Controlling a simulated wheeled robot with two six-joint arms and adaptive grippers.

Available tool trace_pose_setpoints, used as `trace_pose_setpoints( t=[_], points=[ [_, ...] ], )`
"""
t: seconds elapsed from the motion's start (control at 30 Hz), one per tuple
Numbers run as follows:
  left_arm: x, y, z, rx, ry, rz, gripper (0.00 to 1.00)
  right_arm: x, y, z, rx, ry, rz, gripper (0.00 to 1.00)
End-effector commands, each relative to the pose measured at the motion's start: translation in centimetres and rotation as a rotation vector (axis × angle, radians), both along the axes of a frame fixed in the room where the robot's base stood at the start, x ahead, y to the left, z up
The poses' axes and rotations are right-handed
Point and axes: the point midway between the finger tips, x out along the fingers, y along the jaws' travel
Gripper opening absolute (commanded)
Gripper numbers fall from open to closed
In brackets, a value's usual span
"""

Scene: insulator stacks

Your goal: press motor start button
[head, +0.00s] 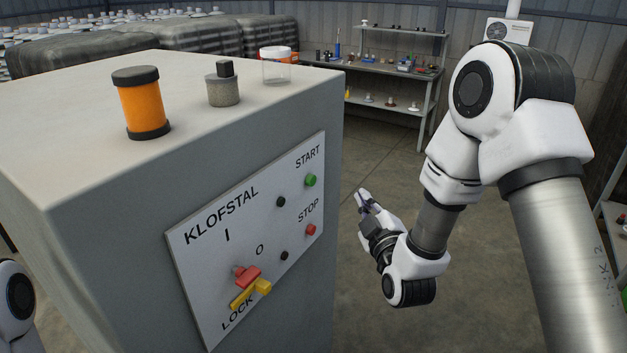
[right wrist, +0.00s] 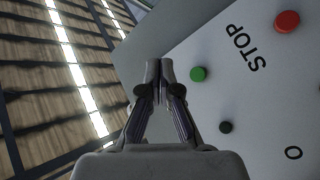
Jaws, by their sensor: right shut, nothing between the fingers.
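The green START button (head: 311,180) is at the upper right of the white KLOFSTAL panel (head: 200,262) on a grey cabinet. The red STOP button (head: 310,230) is below it. My right gripper (head: 362,194) is shut and empty, to the right of the panel and apart from it in the head view. In the right wrist view, its closed fingertips (right wrist: 160,62) appear just left of the green button (right wrist: 198,74), and the red button (right wrist: 287,22) is at the upper right. I cannot tell the exact gap to the panel. My left gripper is not in view.
A red switch handle (head: 247,275) and a yellow lock piece (head: 252,292) are low on the panel. An orange-and-black cylinder (head: 141,105), a grey knobbed weight (head: 222,90) and a clear jar (head: 275,70) stand on the cabinet top. Shelves (head: 385,75) stand behind; the floor between is clear.

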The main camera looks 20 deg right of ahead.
Motion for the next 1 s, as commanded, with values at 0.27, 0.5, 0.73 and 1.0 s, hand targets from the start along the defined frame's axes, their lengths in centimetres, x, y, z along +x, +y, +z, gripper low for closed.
trace_pose_setpoints(
  t=[0.27, 0.5, 0.73, 1.0],
  points=[
    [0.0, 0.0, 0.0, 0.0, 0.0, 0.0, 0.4, 0.0, 0.0, 0.0, 0.0, 0.001, 0.001, 0.0],
    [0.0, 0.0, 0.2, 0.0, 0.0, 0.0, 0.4, 1.1, 1.0, 0.1, -0.003, 0.0, 0.003, 0.0],
    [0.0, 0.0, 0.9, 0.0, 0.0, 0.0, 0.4, 3.8, 3.0, 0.2, -0.003, 0.0, 0.003, 0.0],
    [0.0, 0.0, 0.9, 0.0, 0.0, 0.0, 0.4, 6.4, 5.0, -0.1, -0.001, 0.001, 0.002, 0.0]
  ],
)
